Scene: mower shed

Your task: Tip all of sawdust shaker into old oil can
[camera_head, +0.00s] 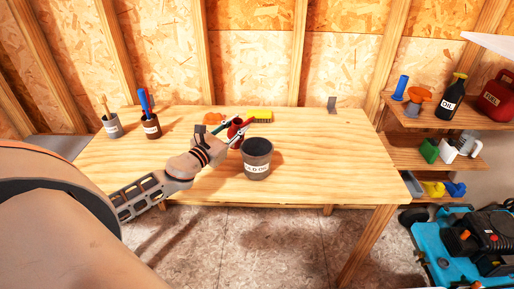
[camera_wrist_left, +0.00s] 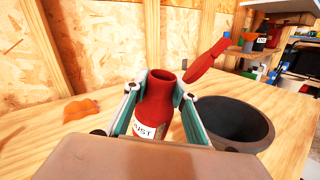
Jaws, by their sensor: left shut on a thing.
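The sawdust shaker (camera_wrist_left: 155,98) is a red bottle with an open dark mouth and a white label ending in "UST". My left gripper (camera_head: 232,131) is shut on it, with a finger on each side in the left wrist view. The shaker (camera_head: 235,130) is partly hidden by the fingers in the head view. It looks roughly upright; I cannot tell whether it touches the bench. The old oil can (camera_head: 257,161) is a dark grey open bucket with a white label, standing just right of my gripper. Its wide rim also shows in the left wrist view (camera_wrist_left: 265,134). Its bottom is hidden.
Two tool pots (camera_head: 113,128) (camera_head: 151,129) stand at the left. The bench's right side is mostly clear. A shelf (camera_head: 425,118) and blue mower (camera_head: 455,250) are at right.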

